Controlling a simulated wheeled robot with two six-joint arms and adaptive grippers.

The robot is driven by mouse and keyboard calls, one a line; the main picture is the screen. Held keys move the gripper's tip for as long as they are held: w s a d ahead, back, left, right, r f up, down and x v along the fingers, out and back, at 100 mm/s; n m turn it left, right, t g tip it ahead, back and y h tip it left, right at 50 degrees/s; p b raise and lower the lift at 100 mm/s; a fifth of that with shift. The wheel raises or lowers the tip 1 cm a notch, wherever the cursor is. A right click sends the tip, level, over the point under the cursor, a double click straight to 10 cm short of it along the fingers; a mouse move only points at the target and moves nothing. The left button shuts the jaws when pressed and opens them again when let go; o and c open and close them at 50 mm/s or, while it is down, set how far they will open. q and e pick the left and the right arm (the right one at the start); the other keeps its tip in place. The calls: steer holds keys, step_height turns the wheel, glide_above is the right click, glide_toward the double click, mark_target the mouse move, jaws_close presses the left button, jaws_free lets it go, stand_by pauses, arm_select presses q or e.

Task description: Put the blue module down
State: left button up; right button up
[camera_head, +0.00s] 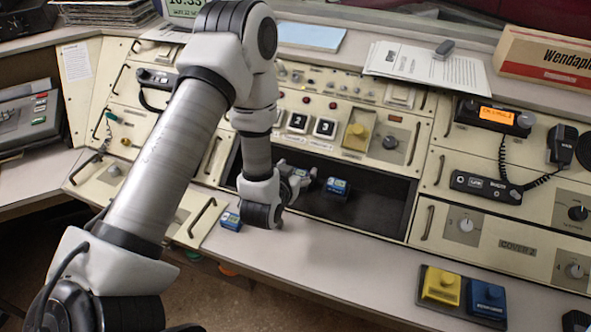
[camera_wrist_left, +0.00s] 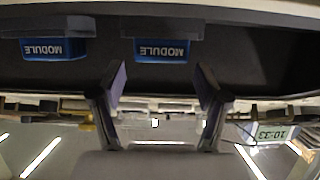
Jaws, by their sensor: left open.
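My left gripper (camera_head: 297,184) is open in the dark recess (camera_head: 375,208) of the console. In the left wrist view its two fingers (camera_wrist_left: 162,85) stand apart, and a blue module (camera_wrist_left: 161,49) shows between and just past their tips, apart from them. In the head view that module is mostly hidden by the gripper. A second blue module (camera_head: 338,186) sits in the recess to the right of the gripper; it also shows at the left of the wrist view (camera_wrist_left: 54,48). A third small blue module (camera_head: 231,221) sits on the front ledge, left of my wrist. My right gripper is out of view.
A yellow box (camera_head: 440,286) and a blue box (camera_head: 486,298) sit on a dark tray at the front right. A radio handset (camera_head: 486,187) with a coiled cord lies on the right panel. The ledge (camera_head: 310,248) before the recess is mostly clear.

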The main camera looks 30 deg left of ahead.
arm_select(q)
steer(key=shift+r, duration=0.3)
steer(key=shift+r+p, duration=0.65)
steer(key=shift+p, duration=0.1)
steer(key=shift+s+d+b, duration=0.25)
steer(key=shift+s+b, duration=0.25)
steer(key=shift+s, duration=0.4)
steer(key=v, duration=0.4)
steer(key=shift+s+r, duration=0.3)
steer(key=p+v, duration=0.5)
steer(key=p, duration=0.4)
steer(key=shift+s+d, duration=0.15)
steer(key=shift+f, duration=0.1)
